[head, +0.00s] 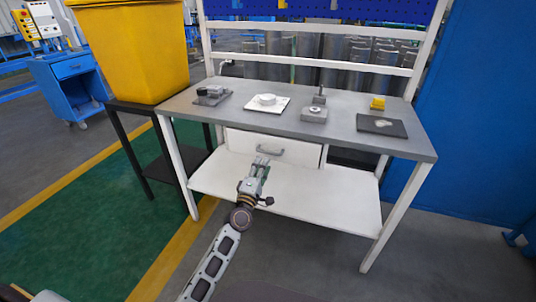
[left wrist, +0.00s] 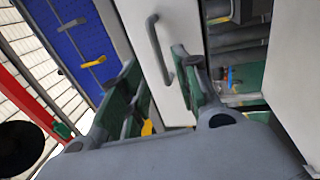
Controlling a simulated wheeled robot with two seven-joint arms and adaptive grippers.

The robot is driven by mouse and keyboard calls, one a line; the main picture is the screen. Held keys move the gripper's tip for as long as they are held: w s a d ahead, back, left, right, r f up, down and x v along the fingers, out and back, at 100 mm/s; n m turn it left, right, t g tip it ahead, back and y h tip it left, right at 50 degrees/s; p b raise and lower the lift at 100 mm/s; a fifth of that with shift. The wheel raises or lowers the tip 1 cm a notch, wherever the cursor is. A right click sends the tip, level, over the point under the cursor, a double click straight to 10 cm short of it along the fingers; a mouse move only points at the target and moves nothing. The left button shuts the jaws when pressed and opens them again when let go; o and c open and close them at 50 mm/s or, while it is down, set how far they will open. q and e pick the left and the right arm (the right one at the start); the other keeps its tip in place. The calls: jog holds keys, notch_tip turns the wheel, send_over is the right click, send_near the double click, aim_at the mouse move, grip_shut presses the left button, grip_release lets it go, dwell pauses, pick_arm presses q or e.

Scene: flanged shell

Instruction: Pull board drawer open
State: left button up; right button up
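The drawer (head: 235,140) is a white box front under the grey worktop, and it looks shut. Its dark bar handle (head: 270,151) is at the middle of the front. My left gripper (head: 262,162) is just in front of and below the handle in the head view. In the left wrist view the handle (left wrist: 154,45) crosses the white drawer front (left wrist: 185,20) and shows between my two spread fingers (left wrist: 155,70), nearer the right one. The fingers are open; I cannot tell whether one touches the handle. My right gripper is not in view.
The workbench (head: 350,150) carries several small parts and fixtures on flat plates. A white lower shelf (head: 330,205) lies below the drawer. A yellow bin (head: 135,50) on a black stand (head: 150,150) is at the left, and a blue panel (head: 485,120) at the right.

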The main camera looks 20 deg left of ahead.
aim_at(268, 153)
pick_arm(q)
jog(key=shift+w+d+r+b, duration=0.15)
jog(key=shift+w+r, duration=0.1)
jog(key=shift+w, duration=0.95)
jog(key=shift+w+a+r+b, duration=0.1)
jog(key=shift+w+r, duration=0.1)
jog(key=shift+w, duration=0.95)
jog(key=shift+w+d+r+b, duration=0.15)
jog(key=shift+w+r, duration=0.1)
jog(key=shift+w, duration=0.95)
grip_shut()
